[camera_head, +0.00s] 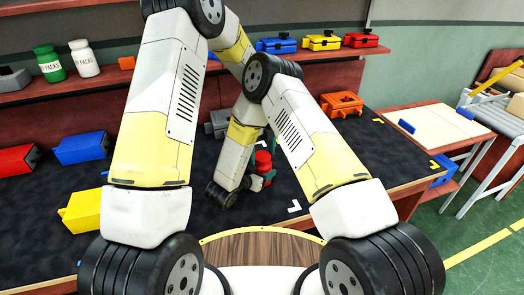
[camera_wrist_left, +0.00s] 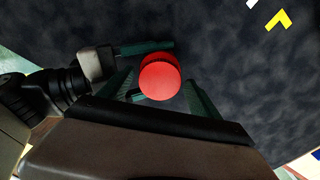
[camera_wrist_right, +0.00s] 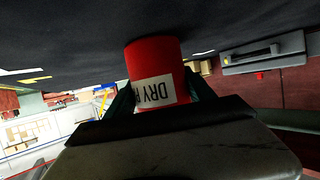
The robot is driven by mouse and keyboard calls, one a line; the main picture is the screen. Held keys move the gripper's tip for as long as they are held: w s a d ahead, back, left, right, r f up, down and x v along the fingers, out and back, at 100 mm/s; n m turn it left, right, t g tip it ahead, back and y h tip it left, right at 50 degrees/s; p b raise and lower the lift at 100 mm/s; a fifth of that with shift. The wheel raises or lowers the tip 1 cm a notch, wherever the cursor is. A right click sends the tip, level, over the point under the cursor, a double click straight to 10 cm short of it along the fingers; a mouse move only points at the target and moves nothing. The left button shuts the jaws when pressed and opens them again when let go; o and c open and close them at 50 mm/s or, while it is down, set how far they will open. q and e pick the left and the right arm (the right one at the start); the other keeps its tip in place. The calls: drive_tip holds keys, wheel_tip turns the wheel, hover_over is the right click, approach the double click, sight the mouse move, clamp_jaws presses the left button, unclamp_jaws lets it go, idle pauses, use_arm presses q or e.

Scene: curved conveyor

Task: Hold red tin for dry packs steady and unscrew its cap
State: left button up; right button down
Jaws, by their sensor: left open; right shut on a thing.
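The red tin (camera_head: 263,158) stands upright on the dark mat, partly hidden by my arms in the head view. In the left wrist view I look down on its round red cap (camera_wrist_left: 160,80). My left gripper (camera_wrist_left: 158,88) is open, with its fingers apart on either side of the cap. My right gripper (camera_wrist_right: 160,85) is shut on the tin's body from the side. The right wrist view shows the white label with "DRY" upside down; the cap cannot be made out there.
A yellow bin (camera_head: 82,211), blue bin (camera_head: 80,148) and red bin (camera_head: 17,159) are at the left. An orange bin (camera_head: 342,104) stands at the back right. Green (camera_head: 49,64) and white (camera_head: 84,58) tins stand on the shelf. My arms cross close together above the mat.

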use_arm(q)
drive_tip(key=c, duration=1.5)
drive_tip(key=n, duration=0.6)
drive_tip(key=shift+n, duration=0.3)
drive_tip(key=o, duration=1.6)
drive_tip(key=shift+r, duration=0.1)
